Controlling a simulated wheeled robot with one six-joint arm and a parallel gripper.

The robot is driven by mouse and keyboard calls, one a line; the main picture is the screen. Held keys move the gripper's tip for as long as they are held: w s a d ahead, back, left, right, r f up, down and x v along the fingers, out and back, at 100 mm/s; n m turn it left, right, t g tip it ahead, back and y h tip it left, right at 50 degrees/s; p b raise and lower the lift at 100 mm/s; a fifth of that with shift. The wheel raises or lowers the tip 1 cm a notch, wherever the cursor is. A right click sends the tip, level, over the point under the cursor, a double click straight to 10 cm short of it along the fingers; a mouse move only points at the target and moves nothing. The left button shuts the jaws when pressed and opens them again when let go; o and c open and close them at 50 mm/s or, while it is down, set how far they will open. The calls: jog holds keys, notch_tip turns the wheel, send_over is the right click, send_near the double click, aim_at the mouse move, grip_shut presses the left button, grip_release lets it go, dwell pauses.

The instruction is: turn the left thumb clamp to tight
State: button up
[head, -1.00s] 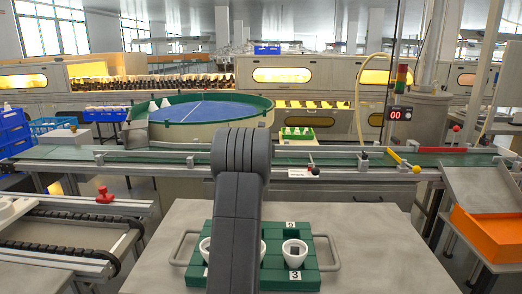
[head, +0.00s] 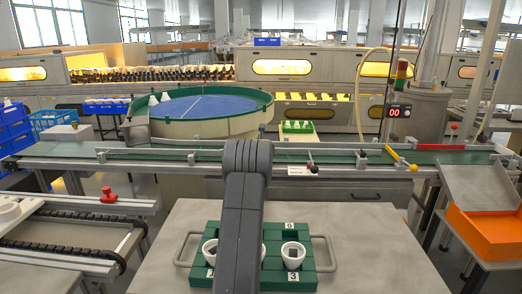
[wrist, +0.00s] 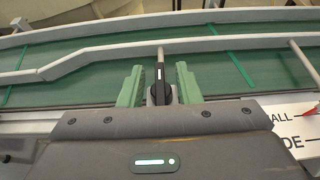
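In the wrist view a black thumb clamp (wrist: 160,84) with a pale line on its face stands upright at the conveyor's near edge. A thin rod runs up from it to the guide rail. My gripper (wrist: 159,84) has its two green fingers on either side of the clamp. A gap shows between each finger and the clamp, so it is open around it. In the head view my arm covers the gripper and this clamp.
The green conveyor belt (wrist: 100,82) and its grey guide rail (wrist: 110,52) lie just beyond the fingers. A white label (wrist: 297,128) with a red pointer is at right. A green tray (head: 310,258) with white cups sits on the table below.

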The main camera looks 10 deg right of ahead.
grip_shut()
jog(key=shift+r+m+h+p, duration=0.1)
jog(key=shift+m+h+p, duration=0.4)
jog(key=shift+p, duration=0.1)
jog(key=m+g+h+p, duration=0.1)
jog(key=m+h+p, duration=0.1)
jog(key=p, duration=0.1)
jog(key=shift+w+a+r+g, duration=0.1)
jog(key=shift+r+g, duration=0.1)
jog(key=shift+g, duration=0.2)
jog(key=m+g+h+p, duration=0.2)
jog(key=m+h+p, duration=0.1)
jog(key=p, duration=0.1)
jog(key=shift+r+p, duration=0.1)
jog(key=shift+p, duration=0.3)
jog(key=m+g+h+p, duration=0.1)
jog(key=m+p, duration=0.1)
jog(key=m+g+h+p, duration=0.1)
jog(key=g+p, duration=0.1)
jog(key=shift+f+m+h, duration=0.3)
jog(key=shift+m, duration=0.1)
jog(key=shift+f+m+g+p, duration=0.1)
jog(key=shift+m+g+p, duration=0.35)
jog(key=shift+g, duration=0.25)
grip_release()
